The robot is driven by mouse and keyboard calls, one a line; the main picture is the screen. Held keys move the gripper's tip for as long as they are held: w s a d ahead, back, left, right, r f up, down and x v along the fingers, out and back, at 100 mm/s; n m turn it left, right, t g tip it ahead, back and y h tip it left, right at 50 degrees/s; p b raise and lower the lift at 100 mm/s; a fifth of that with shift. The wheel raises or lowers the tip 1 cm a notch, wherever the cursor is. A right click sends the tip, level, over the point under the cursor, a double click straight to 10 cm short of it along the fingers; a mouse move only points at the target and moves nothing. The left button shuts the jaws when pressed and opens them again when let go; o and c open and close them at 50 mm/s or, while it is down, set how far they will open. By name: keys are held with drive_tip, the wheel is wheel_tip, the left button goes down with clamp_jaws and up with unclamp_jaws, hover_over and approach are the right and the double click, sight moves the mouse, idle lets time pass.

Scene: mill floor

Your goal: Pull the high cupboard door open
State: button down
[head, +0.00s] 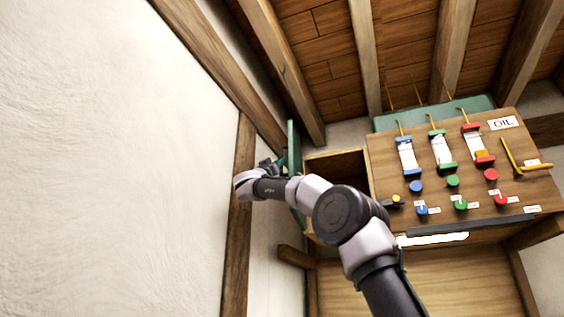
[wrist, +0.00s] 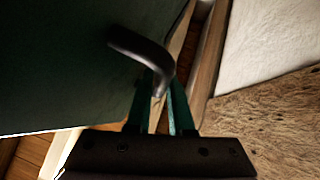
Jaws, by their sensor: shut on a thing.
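The high cupboard's green door (head: 293,142) stands swung out from the left side of the wooden cupboard (head: 337,163), seen nearly edge-on in the head view. Part of the cupboard's open front shows beside it; my arm hides the lower part. In the wrist view the door (wrist: 70,60) fills the left as a dark green panel, with a dark curved handle (wrist: 137,44) on it. My gripper (wrist: 161,83) has its two green fingers shut on the end of this handle. In the head view my gripper (head: 279,163) is at the door's left face, small and partly hidden.
A wooden panel (head: 378,150) with an OIL sign (head: 503,123), coloured levers and knobs adjoins the cupboard on the right. A white wall (head: 110,150) and a timber post (head: 238,200) stand close on the left. Beams (head: 365,55) cross the ceiling above.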

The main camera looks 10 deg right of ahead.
drive_tip(key=shift+a, duration=0.1)
drive_tip(key=c, duration=1.1)
unclamp_jaws()
drive_tip(key=v, duration=1)
drive_tip(key=shift+s+a+f, duration=0.2)
drive_tip(key=shift+s+f, duration=0.05)
drive_tip(key=shift+t+y, duration=0.3)
